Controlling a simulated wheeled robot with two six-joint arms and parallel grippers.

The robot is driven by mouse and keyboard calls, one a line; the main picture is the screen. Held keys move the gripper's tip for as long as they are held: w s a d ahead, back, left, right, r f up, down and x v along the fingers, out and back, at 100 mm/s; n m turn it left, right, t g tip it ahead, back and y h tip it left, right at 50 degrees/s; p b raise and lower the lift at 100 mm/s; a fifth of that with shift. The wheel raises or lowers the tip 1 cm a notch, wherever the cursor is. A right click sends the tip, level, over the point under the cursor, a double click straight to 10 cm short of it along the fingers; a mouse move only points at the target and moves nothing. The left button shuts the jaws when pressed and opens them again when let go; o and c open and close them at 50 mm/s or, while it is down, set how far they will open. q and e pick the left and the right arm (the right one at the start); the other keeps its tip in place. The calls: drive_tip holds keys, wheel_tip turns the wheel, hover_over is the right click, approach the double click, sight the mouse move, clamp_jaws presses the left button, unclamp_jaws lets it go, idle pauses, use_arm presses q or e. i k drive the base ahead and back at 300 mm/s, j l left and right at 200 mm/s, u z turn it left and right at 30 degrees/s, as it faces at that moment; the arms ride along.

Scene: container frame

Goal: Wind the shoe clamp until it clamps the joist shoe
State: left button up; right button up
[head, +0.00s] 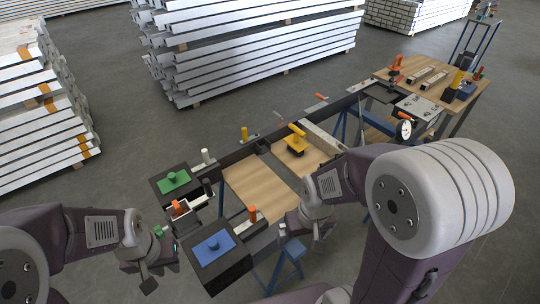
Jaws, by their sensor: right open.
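Several clamps with upright coloured handles line the dark frame rail. I cannot tell for certain which is the shoe clamp. One with an orange handle (252,213) stands at the near end, between the blue-topped box and my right gripper. A pale-topped knob (282,229) stands close beside that gripper. The joist shoe is not clearly distinguishable. My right gripper (304,232) is open, pointing down by the near rail, partly hidden by its own wrist. My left gripper (155,274) is low at the left, apart from the frame; its fingers are too small to judge.
A black box with a green top (174,181) and one with a blue top (213,247) stand at the frame's left end. A wooden workbench (440,87) stands far right. Metal beam stacks (250,45) stand behind.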

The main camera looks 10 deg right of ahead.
sight(160, 231)
drive_tip(key=j+u, duration=0.3)
drive_tip(key=j, duration=0.65)
drive_tip(key=j+u, duration=0.35)
drive_tip(key=j, duration=0.55)
